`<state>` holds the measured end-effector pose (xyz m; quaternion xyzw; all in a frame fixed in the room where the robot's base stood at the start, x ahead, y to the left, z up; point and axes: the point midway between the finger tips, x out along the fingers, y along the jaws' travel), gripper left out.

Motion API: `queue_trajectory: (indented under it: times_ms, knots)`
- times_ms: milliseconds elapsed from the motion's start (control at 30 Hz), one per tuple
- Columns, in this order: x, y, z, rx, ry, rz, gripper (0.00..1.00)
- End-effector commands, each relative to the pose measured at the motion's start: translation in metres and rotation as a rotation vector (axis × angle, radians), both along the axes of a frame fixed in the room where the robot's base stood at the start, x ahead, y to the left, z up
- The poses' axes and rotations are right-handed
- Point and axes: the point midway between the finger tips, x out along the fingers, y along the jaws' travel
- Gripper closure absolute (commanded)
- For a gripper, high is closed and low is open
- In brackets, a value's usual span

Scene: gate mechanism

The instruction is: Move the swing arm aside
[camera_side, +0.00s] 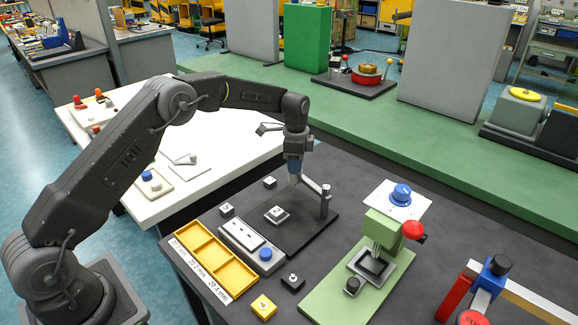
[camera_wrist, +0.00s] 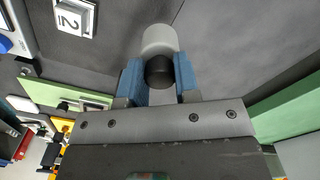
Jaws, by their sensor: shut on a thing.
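The swing arm (camera_side: 316,187) is a light grey bar on an upright metal post (camera_side: 326,205) at the right of a dark base plate (camera_side: 300,232). My gripper (camera_side: 295,177) points down at the bar's free end, left of the post. In the wrist view my blue fingers (camera_wrist: 159,75) are shut on a dark round knob (camera_wrist: 158,72). A pale rounded end (camera_wrist: 158,38), apparently the swing arm's, shows just beyond it. A white block marked 2 (camera_wrist: 75,17) sits on the plate; the post is not clearly seen in the wrist view.
A grey block with a white top (camera_side: 277,214) stands on the plate, below the gripper. A grey tray with a blue button (camera_side: 265,254) and a yellow compartment tray (camera_side: 213,262) stand in front. A green press (camera_side: 383,240) stands at the right.

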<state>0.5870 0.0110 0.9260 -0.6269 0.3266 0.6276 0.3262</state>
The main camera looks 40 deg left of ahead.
Motion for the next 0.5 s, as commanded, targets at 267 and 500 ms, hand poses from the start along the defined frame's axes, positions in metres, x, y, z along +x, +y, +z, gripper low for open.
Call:
queue_trajectory:
  times_ms: [267, 500]
  knots:
    - [0.012, -0.003, 0.001, 0.0, -0.004, -0.087, 1.0]
    - [0.014, -0.004, 0.001, 0.0, -0.005, -0.105, 1.0]
